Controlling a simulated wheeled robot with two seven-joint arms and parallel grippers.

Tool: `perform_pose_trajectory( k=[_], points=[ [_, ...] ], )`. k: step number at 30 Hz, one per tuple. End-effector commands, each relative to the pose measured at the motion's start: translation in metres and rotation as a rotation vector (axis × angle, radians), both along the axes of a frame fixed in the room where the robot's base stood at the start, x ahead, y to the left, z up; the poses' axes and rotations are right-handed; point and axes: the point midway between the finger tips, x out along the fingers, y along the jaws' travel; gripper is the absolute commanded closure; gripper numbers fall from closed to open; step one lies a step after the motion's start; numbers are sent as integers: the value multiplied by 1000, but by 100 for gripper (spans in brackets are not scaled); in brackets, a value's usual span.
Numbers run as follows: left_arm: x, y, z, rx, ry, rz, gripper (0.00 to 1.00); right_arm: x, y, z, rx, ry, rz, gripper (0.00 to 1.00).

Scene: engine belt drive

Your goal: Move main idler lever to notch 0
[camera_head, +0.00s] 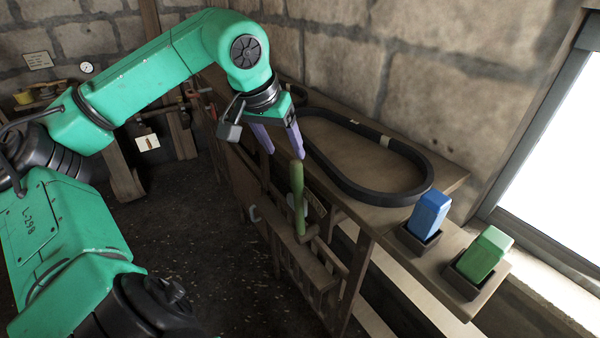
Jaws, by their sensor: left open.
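A green lever handle (298,198) stands nearly upright at the front of the wooden bench, and I take it for the main idler lever. A slotted wooden frame (305,270) is below and around its base; I cannot read any notch numbers. My left gripper (285,155) has two purple fingers, spread apart and empty. It is just above the lever's top, with the right fingertip very close to it; I cannot tell whether they touch. My right gripper is not in view.
A black belt loop (345,187) lies on the bench top. A blue block (428,214) and a green block (485,254) sit in dark holders on a shelf at the right. A stone wall stands behind. Floor shows at the lower middle.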

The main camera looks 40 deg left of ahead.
Motion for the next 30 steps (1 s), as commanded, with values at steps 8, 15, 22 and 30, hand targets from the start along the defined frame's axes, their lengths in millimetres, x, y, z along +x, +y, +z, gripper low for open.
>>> perform_pose_trajectory(
  k=[8,15,22,30],
  points=[
    [29,2,-65,-7,9,0,31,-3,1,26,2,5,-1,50],
    [41,4,-98,-2,7,3,31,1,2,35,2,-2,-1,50],
    [45,3,-106,-5,1,0,31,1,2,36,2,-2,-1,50],
    [45,3,-106,-6,0,1,73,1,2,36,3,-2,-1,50]
  ],
)
